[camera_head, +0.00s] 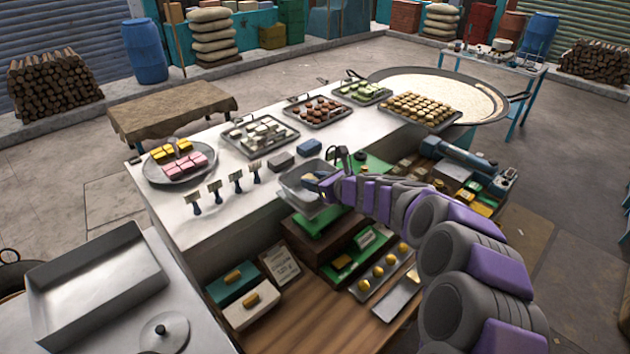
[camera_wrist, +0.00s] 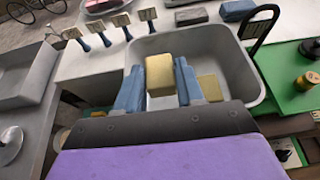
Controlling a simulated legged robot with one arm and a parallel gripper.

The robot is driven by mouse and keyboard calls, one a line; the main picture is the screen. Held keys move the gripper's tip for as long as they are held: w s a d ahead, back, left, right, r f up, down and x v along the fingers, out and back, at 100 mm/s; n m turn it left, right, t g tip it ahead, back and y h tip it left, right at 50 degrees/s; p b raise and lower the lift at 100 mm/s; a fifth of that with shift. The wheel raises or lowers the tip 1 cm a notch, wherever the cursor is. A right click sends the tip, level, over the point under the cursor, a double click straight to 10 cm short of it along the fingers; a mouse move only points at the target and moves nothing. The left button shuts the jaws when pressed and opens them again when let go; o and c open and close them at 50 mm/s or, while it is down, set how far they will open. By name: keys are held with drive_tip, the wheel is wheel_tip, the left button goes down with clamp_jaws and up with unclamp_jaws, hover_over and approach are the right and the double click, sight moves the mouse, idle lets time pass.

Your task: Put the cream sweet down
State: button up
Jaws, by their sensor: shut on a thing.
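The cream sweet (camera_wrist: 160,75) is a pale yellow block between the two blue fingers of my gripper (camera_wrist: 158,85) in the wrist view. My gripper is shut on it, over a grey metal pan (camera_wrist: 235,65). Another yellowish block (camera_wrist: 210,88) lies in the pan, right of the fingers. In the head view my gripper (camera_head: 320,184) is at the pan (camera_head: 295,180) on the counter, and the held sweet is hard to make out there. I cannot tell whether the held sweet touches the pan floor.
Several small signs on blue stands (camera_head: 215,191) line the counter left of the pan. A round tray of pink and yellow sweets (camera_head: 180,161) and a tray of white sweets (camera_head: 259,133) stand farther back. A black handle (camera_wrist: 262,25) rises by the pan's right rim.

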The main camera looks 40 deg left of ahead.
drive_tip(key=shift+f, duration=0.45)
drive_tip(key=o, duration=1)
drive_tip(key=shift+r, duration=0.25)
drive_tip(key=shift+r+p+v, duration=0.1)
drive_tip(key=shift+p+v, duration=0.05)
drive_tip(key=shift+v, duration=2.9)
drive_tip(key=shift+r+p+v, duration=0.15)
drive_tip(key=shift+v, duration=2.9)
drive_tip(key=shift+a, duration=0.1)
